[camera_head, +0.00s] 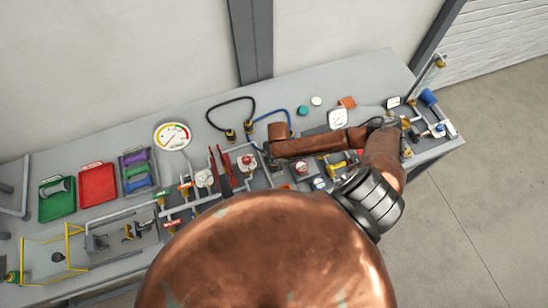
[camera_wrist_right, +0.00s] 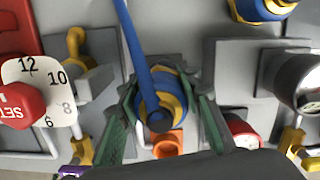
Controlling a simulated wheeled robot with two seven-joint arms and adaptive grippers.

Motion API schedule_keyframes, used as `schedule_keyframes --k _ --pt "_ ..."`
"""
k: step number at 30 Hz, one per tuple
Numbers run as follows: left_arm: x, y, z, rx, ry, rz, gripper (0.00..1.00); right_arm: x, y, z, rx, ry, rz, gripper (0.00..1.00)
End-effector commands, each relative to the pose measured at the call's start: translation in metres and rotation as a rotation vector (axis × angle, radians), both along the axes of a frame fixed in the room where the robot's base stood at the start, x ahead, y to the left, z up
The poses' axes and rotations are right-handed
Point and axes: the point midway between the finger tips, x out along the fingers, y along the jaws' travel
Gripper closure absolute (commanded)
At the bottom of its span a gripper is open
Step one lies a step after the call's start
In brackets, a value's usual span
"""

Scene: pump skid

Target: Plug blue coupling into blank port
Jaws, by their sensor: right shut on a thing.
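The blue coupling (camera_wrist_right: 160,95) with yellow rings is in the middle of the right wrist view, with a blue hose (camera_wrist_right: 138,45) running up from it. My right gripper (camera_wrist_right: 168,90) has its green fingers closed on either side of the coupling. In the head view the blue hose (camera_head: 275,112) curves down behind my right wrist, and the fingertips and coupling are hidden there. My left gripper is not in view.
An orange part (camera_wrist_right: 168,142) is just below the coupling. A red knob with a numbered dial (camera_wrist_right: 38,95) is at left, and another blue and yellow fitting (camera_wrist_right: 262,8) at upper right. Red (camera_head: 97,184) and green (camera_head: 57,199) trays lie left on the bench.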

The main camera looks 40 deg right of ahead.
Motion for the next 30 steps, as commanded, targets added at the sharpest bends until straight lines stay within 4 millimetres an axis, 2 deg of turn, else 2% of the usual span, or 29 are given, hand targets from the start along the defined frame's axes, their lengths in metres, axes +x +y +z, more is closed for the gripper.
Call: schedule_keyframes --k 30 --pt "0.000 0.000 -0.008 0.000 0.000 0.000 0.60 0.000 0.000 -0.017 0.000 -0.001 0.000 0.96"
